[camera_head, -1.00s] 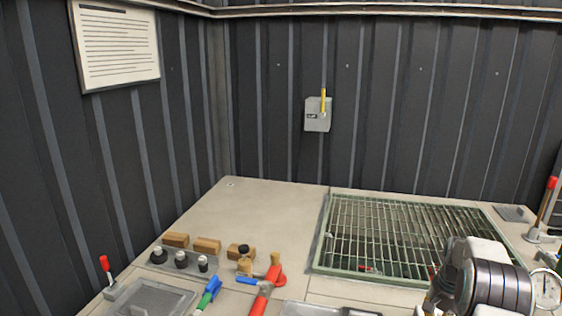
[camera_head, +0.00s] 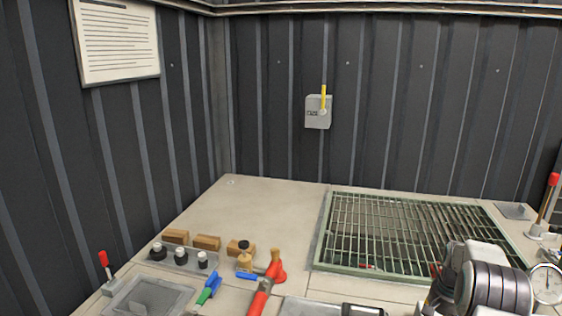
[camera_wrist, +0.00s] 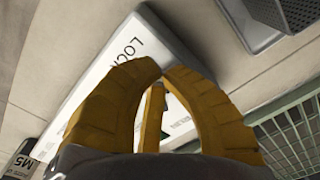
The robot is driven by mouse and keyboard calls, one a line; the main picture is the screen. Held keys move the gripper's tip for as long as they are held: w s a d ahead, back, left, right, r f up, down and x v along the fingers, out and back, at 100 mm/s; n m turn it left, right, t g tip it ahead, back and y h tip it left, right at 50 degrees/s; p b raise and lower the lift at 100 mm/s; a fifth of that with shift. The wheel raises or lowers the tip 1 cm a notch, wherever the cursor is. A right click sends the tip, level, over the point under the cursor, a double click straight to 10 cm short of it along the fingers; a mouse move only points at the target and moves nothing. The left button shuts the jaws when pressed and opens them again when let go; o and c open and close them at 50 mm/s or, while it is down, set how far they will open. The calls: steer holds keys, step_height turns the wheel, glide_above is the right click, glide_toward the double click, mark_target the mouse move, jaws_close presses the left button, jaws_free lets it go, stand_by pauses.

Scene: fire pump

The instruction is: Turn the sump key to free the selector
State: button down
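My gripper (camera_wrist: 164,75) shows in the wrist view as two thick yellow fingers that arch inward, their tips close together. A slim yellow piece (camera_wrist: 152,115) stands in the gap between them; I cannot tell whether it is a key or part of my gripper. Beyond the fingers lies a white panel (camera_wrist: 105,75) with partly covered lettering starting "LOC". I cannot pick out the sump key or the selector for certain. In the head view my fingers are out of sight; only my arm shows at the lower right.
A green-framed grate (camera_head: 400,232) covers an opening beside my arm. A gauge (camera_head: 547,284) and a red-topped lever (camera_head: 549,205) stand at the right. Wooden blocks (camera_head: 207,243) and tools with a red handle (camera_head: 262,295) lie at left. A grey wall box (camera_head: 314,118) has a yellow lever.

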steer(key=shift+w+d+f+p, duration=0.1)
steer(key=shift+d+f+p, duration=0.2)
steer(key=shift+d, duration=0.1)
stand_by(0.8)
steer(key=shift+s+d, duration=0.45)
steer(key=shift+s, duration=0.05)
steer(key=shift+s+a+f+b, duration=0.15)
steer(key=shift+s+b, duration=0.15)
steer(key=shift+b, duration=0.3)
steer(key=shift+s, duration=0.1)
step_height(320, 180, up, 7)
steer(key=p, duration=0.4)
steer(key=shift+w+f, duration=0.15)
steer(key=shift+w, duration=0.05)
stand_by(0.3)
